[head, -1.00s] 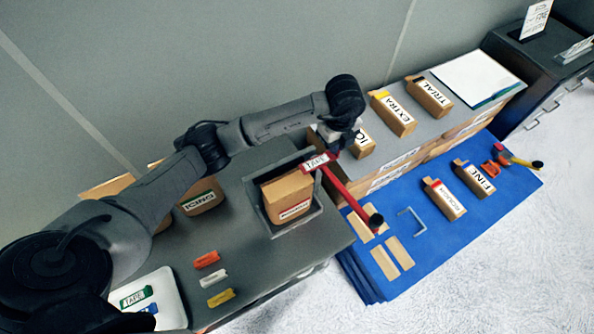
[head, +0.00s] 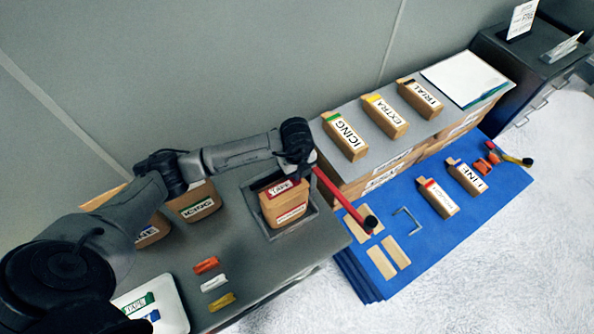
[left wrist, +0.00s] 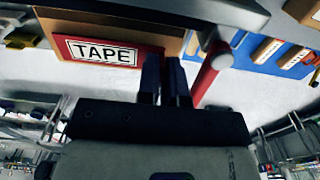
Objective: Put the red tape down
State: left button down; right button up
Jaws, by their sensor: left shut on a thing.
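The red tape (head: 280,187) is a flat red piece with a white TAPE label. My left gripper (head: 298,176) is shut on it at its right end. In the head view the tape lies across the top of a brown box (head: 287,207) in a grey square recess; I cannot tell whether it touches the box. In the left wrist view the tape (left wrist: 105,53) is left of the closed fingers (left wrist: 165,72), with brown cardboard behind it. My right gripper is not in view.
A red bar (head: 338,191) with a black end slants right of the gripper, close to it. A white tray (head: 165,297) is at lower left. Labelled boxes stand on the shelf (head: 372,150) and blue mat (head: 425,245).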

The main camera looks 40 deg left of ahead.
pick_arm(q)
jog(key=shift+f, duration=0.4)
jog(key=shift+f, duration=0.15)
